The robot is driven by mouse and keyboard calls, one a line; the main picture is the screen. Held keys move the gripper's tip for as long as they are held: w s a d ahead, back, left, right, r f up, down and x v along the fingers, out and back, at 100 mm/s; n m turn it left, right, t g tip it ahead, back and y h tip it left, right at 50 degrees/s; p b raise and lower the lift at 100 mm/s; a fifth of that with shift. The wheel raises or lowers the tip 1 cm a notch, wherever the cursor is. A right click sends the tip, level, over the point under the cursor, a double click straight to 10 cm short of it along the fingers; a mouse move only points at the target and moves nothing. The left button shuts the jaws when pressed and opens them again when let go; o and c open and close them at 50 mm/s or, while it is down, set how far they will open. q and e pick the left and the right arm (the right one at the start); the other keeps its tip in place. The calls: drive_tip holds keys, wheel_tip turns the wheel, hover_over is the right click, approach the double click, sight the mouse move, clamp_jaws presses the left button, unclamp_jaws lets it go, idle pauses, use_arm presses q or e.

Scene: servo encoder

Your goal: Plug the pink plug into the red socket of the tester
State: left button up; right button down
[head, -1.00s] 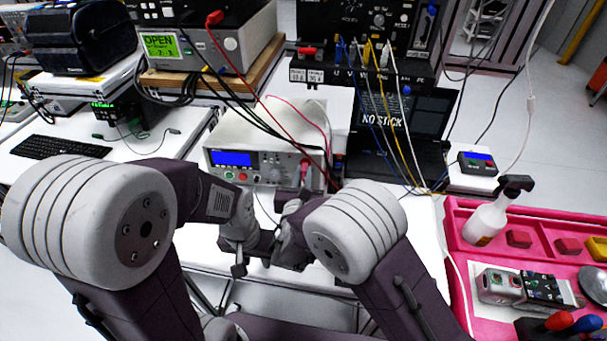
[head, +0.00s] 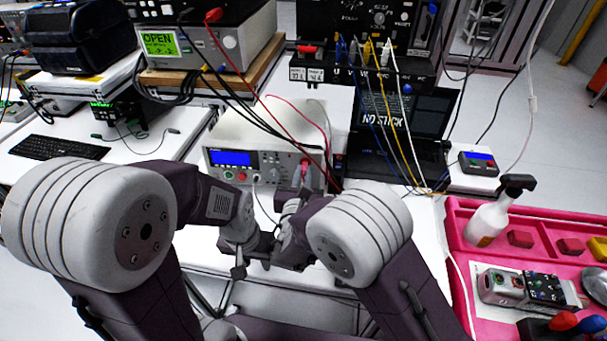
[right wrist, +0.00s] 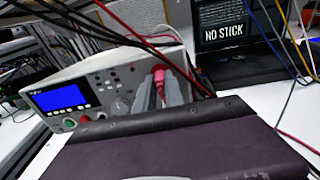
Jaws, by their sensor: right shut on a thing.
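The tester (head: 215,178) is a pale box with a blue display and several front sockets. It also shows in the right wrist view (right wrist: 82,88). The pink plug (head: 304,163) is at the right part of its front panel, with a pink lead behind it. In the right wrist view the plug (right wrist: 160,77) sits between the grey fingers of my right gripper (right wrist: 161,94), which is shut on it. The red socket is largely hidden behind plug and fingers; I cannot tell how deep the plug sits. My left gripper (head: 250,268) is low in front of the tester, apart from it; its jaws are unclear.
Black and red leads (head: 268,122) hang across the tester. A laptop (head: 405,118) stands right of it, with coloured cables in front. A pink tray (head: 460,262) with a spray bottle (head: 486,222) is at the right. White table shows before the tester.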

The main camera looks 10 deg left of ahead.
idle(0.3)
drive_tip(key=c, duration=1.3)
unclamp_jaws()
drive_tip(key=shift+w, duration=0.1)
drive_tip(key=shift+c, duration=0.2)
use_arm(q)
drive_tip(key=shift+f, duration=0.15)
use_arm(e)
drive_tip(key=s, duration=0.7)
drive_tip(key=shift+d+r, duration=0.25)
drive_tip(key=shift+r, duration=0.15)
